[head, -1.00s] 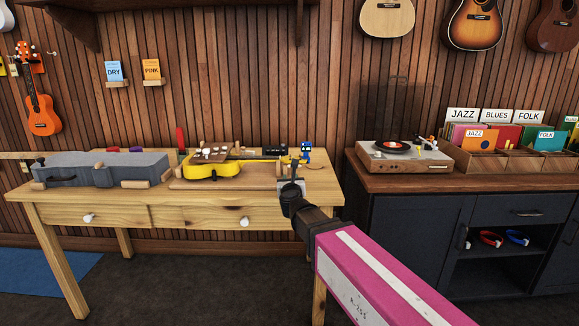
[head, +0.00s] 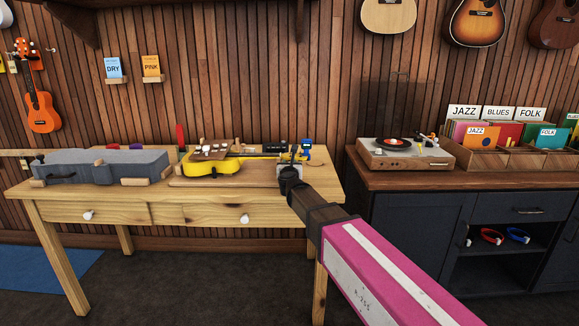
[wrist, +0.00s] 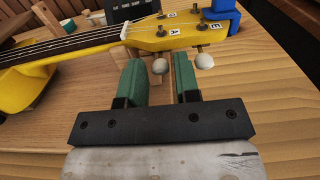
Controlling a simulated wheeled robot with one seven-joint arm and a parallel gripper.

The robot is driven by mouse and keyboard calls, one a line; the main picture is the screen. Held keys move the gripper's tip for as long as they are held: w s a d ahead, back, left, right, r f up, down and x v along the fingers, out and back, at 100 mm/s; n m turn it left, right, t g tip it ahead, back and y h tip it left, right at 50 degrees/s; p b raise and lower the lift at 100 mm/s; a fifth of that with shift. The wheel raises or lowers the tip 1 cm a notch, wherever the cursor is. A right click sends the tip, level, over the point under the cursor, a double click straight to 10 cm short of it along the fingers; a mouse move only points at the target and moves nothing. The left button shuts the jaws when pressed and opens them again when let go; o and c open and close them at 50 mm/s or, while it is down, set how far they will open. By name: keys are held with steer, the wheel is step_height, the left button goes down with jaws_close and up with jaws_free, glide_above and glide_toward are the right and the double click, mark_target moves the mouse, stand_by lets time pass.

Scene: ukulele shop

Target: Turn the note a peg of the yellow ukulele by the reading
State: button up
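The yellow ukulele (head: 210,169) lies on the wooden workbench, its neck pointing right; it also shows in the wrist view (wrist: 92,43). Its headstock (wrist: 185,30) carries letter labels, one seeming to be A, beside metal posts. Two pale round pegs stick out on the near side: the left peg (wrist: 160,67), by the A label, and the right peg (wrist: 204,62), by the E label. My gripper (wrist: 160,63) is open, its green fingers on either side of the left peg, with gaps visible. In the head view my gripper (head: 293,158) covers part of the headstock.
A blue holder (wrist: 222,14) stands at the headstock's end. A small black device (head: 275,149) sits behind the neck; its reading is illegible. A grey case (head: 105,166) lies at the bench's left. A record player (head: 405,153) stands on the right cabinet.

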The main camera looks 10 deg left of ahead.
steer(key=shift+c, duration=0.3)
jaws_close()
steer(key=n, duration=0.6)
steer(key=shift+n, duration=0.4)
steer(key=n, duration=0.6)
steer(key=shift+a+n, duration=0.1)
steer(key=shift+n, duration=0.5)
